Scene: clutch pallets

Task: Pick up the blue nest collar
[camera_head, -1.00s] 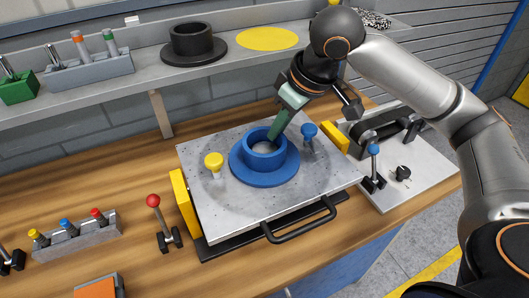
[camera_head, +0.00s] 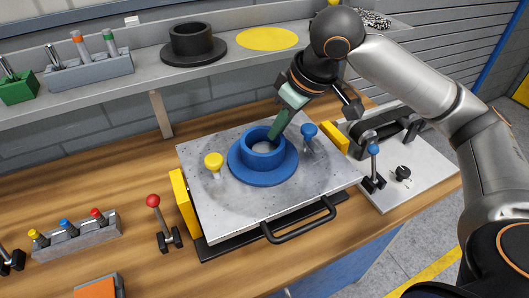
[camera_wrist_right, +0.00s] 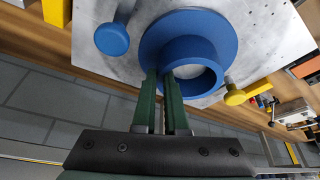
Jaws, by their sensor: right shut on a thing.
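The blue nest collar (camera_head: 264,162), a short ring on a wide round flange, is at the middle of the grey metal plate (camera_head: 325,182). My right gripper (camera_head: 274,137) reaches down to it from the upper right. Its green fingers are shut on the ring's wall, one finger inside the ring and one outside. In the right wrist view the fingers (camera_wrist_right: 167,80) pinch the rim of the collar (camera_wrist_right: 192,50). I cannot tell whether the flange still touches the plate. My left gripper is not in view.
A yellow knob (camera_head: 214,162) and a blue knob (camera_head: 309,133) stand on the plate, either side of the collar. A black handle (camera_head: 300,222) is at the plate's front. A black collar (camera_head: 193,42) sits on the shelf beside a yellow disc (camera_head: 267,39).

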